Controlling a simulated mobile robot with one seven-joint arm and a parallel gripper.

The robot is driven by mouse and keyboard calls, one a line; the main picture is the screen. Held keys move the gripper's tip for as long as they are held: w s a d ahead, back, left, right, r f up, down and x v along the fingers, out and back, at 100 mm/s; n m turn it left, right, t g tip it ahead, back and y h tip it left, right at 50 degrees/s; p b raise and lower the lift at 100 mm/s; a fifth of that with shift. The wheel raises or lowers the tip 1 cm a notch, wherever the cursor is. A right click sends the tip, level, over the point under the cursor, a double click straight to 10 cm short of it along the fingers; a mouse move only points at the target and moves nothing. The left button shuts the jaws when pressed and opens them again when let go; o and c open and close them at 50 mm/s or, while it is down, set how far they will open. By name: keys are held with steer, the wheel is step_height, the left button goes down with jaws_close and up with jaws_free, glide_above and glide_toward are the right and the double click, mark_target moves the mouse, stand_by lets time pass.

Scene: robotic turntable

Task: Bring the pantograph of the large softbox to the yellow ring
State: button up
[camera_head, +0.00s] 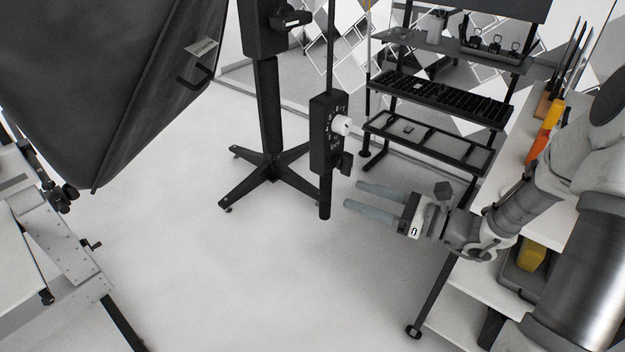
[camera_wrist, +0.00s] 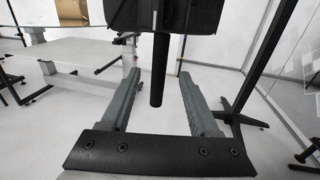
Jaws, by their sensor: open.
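The large softbox (camera_head: 95,75) is a big dark fabric box at the upper left of the head view. The pantograph appears to be the hanging black pole with a control box (camera_head: 322,140) and a white knob, ending in a short black handle (camera_head: 325,200). In the wrist view the dark box (camera_wrist: 185,15) is at the top, and the handle (camera_wrist: 158,75) hangs between the two finger outlines. My gripper (camera_head: 353,196) is open and empty, its fingers pointing left, just right of the handle. It also shows in the wrist view (camera_wrist: 158,80). I see no yellow ring.
A black stand (camera_head: 270,165) with splayed feet is behind the pole. A black shelf rack (camera_head: 430,145) stands at the back. A white workbench (camera_head: 500,240) with orange and yellow items is on the right. A grey table frame (camera_head: 60,250) is at left. The middle floor is clear.

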steer(key=x, duration=1.1)
steer(key=shift+a+b, duration=0.25)
steer(key=shift+b, duration=0.05)
jaws_close()
stand_by(0.8)
